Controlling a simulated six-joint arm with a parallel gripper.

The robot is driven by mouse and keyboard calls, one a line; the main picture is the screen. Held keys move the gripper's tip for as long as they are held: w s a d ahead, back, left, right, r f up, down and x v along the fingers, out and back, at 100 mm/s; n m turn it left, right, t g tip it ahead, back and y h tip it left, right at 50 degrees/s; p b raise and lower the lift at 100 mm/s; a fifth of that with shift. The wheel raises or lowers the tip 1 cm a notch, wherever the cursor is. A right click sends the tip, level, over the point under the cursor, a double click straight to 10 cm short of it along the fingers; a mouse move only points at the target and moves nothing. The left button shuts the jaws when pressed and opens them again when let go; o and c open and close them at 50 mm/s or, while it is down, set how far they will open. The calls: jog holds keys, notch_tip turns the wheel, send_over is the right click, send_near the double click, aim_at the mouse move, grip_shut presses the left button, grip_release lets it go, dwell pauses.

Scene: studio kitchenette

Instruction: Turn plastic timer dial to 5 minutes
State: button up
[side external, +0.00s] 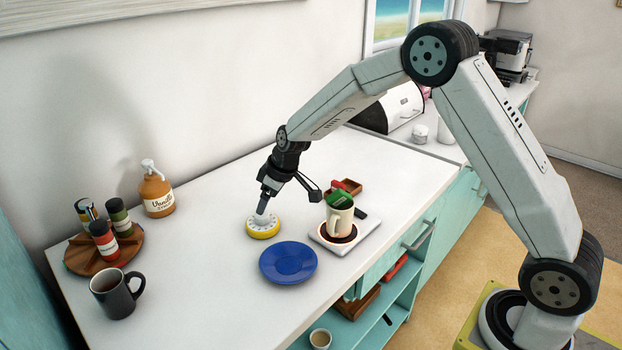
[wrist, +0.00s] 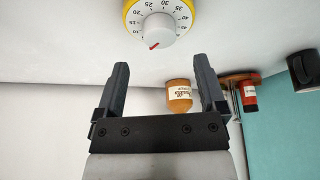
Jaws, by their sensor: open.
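The timer (side external: 263,231) is a round yellow-rimmed disc with a white numbered face, lying on the white counter. In the wrist view the timer (wrist: 186,18) is cut off by the top edge. Its pale grey knob (wrist: 155,29) carries a red pointer (wrist: 153,46) aimed down and slightly left, below the 10 mark; I cannot read the exact setting. My gripper (side external: 263,207) points down at the timer in the side view, its fingertips close to the knob. In the wrist view my gripper (wrist: 164,68) is open with nothing between its fingers; contact with the knob cannot be told.
A blue plate (side external: 288,262) lies just in front of the timer. A round wooden tray (side external: 86,266) with bottles, a dark mug (side external: 117,295) and a syrup bottle (side external: 156,193) stand left.

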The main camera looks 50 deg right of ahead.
jog(key=shift+x, duration=2.6)
jog(key=shift+c, duration=0.2)
grip_shut()
jog(key=shift+o, duration=0.2)
grip_release()
jog(key=v, duration=0.7)
jog(key=shift+s+r, duration=0.2)
jog(key=shift+r, duration=0.15)
